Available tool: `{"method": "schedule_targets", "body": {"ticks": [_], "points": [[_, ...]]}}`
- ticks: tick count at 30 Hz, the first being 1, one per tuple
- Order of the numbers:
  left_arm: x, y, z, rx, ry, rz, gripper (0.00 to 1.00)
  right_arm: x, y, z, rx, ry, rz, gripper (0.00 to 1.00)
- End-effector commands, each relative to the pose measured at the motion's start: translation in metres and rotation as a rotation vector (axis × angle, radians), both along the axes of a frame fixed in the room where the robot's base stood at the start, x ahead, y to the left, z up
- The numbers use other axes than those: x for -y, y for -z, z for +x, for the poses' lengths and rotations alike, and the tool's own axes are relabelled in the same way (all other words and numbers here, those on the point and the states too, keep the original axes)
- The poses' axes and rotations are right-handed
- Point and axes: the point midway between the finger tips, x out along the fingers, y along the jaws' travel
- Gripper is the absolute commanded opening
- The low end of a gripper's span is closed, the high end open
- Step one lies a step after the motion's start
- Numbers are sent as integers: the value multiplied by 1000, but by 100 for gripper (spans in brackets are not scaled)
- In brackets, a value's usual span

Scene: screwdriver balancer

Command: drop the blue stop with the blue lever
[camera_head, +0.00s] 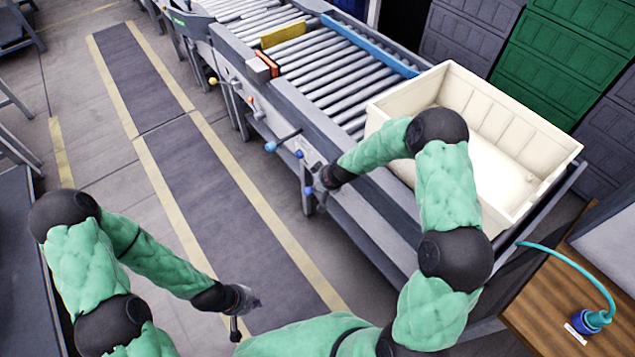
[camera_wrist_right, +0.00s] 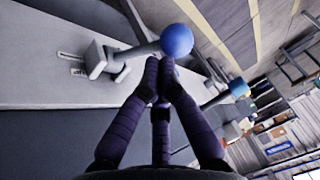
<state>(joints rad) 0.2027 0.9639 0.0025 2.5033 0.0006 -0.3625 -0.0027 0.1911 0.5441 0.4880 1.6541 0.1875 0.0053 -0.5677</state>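A blue ball knob on a lever (camera_wrist_right: 177,40) stands just beyond the fingertips of my right gripper (camera_wrist_right: 161,66). Its grey bracket (camera_wrist_right: 100,58) is on the conveyor's side. The gripper's fingers are together, and I cannot tell whether they touch the knob. In the head view, my right gripper (camera_head: 321,182) is beside this knob (camera_head: 299,154). A second blue-ended handle (camera_head: 270,146) sticks out farther left. A long blue bar (camera_head: 370,45) runs along the conveyor's far side; I cannot tell if it is the stop. My left gripper (camera_head: 243,300) hangs over the floor, its fingers unclear.
A yellow knob (camera_head: 213,81) is farther along the side. The floor aisle (camera_head: 205,185) is clear.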

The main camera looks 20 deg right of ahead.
Motion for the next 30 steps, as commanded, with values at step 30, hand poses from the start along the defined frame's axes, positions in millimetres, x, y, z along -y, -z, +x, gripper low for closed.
{"method": "schedule_targets", "body": {"ticks": [30], "points": [[0, -80, 0, 0, 0, 0, 0, -16, 11, -13, 21, -6, -57, 0]]}}
